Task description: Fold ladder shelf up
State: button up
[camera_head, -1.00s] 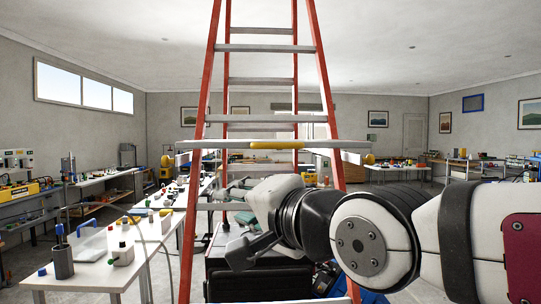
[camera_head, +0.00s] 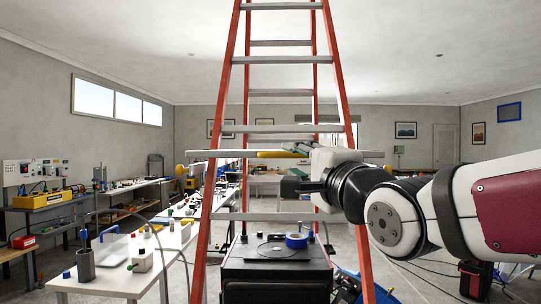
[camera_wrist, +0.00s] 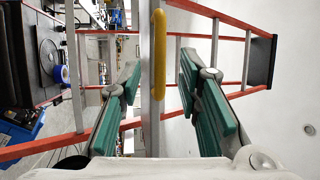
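A red stepladder (camera_head: 355,160) with grey steps stands open in front of me. Its shelf (camera_head: 225,154) shows edge-on as a flat grey bar across the frame, with a yellow grip (camera_head: 275,154) at its middle. In the wrist view the shelf (camera_wrist: 149,125) and the yellow grip (camera_wrist: 159,55) run upright between my two teal-padded fingers. My gripper (camera_head: 288,181) is at the right part of the yellow grip. In the wrist view my gripper (camera_wrist: 160,82) is open, with visible gaps on both sides of the shelf. Contact cannot be seen.
A black case (camera_head: 275,265) with a blue tape roll (camera_head: 296,240) stands behind the ladder's lower part. A white table (camera_head: 120,270) with small items is at the left. Workbenches line the left wall. Open floor shows at the right.

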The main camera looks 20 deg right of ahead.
aim_at(286, 156)
jog(key=shift+x, duration=3.05)
jog(key=shift+c, duration=0.5)
grip_shut()
